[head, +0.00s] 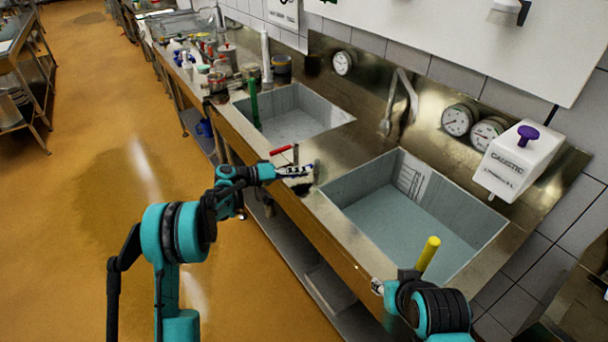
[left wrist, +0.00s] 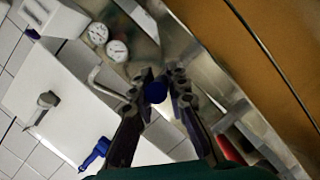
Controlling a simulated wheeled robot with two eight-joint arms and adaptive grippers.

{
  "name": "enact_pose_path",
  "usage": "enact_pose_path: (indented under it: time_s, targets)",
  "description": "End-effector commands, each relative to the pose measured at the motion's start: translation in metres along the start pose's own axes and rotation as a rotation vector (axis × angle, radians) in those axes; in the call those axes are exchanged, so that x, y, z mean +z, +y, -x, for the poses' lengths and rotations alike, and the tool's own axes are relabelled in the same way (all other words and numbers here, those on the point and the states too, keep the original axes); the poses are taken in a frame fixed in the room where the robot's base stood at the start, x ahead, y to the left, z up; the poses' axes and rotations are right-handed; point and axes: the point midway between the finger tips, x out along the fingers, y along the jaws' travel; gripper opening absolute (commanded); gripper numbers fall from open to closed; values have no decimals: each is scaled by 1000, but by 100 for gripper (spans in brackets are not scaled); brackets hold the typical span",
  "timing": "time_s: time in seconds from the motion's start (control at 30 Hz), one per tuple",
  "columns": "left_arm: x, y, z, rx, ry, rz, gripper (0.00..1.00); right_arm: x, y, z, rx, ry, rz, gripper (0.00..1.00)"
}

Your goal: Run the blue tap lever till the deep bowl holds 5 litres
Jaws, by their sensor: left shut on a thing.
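My left gripper (head: 300,171) is at the counter's front edge between the two sunken bowls. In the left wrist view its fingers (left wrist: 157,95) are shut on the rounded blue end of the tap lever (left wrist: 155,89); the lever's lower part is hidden. The right bowl (head: 335,190) has a marked scale (head: 411,178) on its wall and a smooth blue-grey surface below; I cannot read the level. The left bowl (head: 325,110) looks pale inside. A bent metal spout (head: 399,95) stands between the bowls. My right gripper is by the front edge at bottom right, mostly hidden by its arm.
A red lever (head: 281,150) is close beside my left gripper. A green lever (head: 254,104) and a yellow lever (head: 428,253) stand along the front edge. Dials (head: 457,120) and a white caustic dispenser (head: 520,158) are at the back. Jars crowd the far counter.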

Motion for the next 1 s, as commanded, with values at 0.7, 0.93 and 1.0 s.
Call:
enact_pose_path:
  time_s: [0.7,0.93,1.0]
  targets:
    - [-6,-5,2,58,-98,-25,0,0,0,0,0,0,0,36]
    - [-7,-5,2,58,-97,-25,36,0,0,0,0,0,0,36]
    - [-7,-5,2,58,-97,-25,36,0,0,0,0,0,0,36]
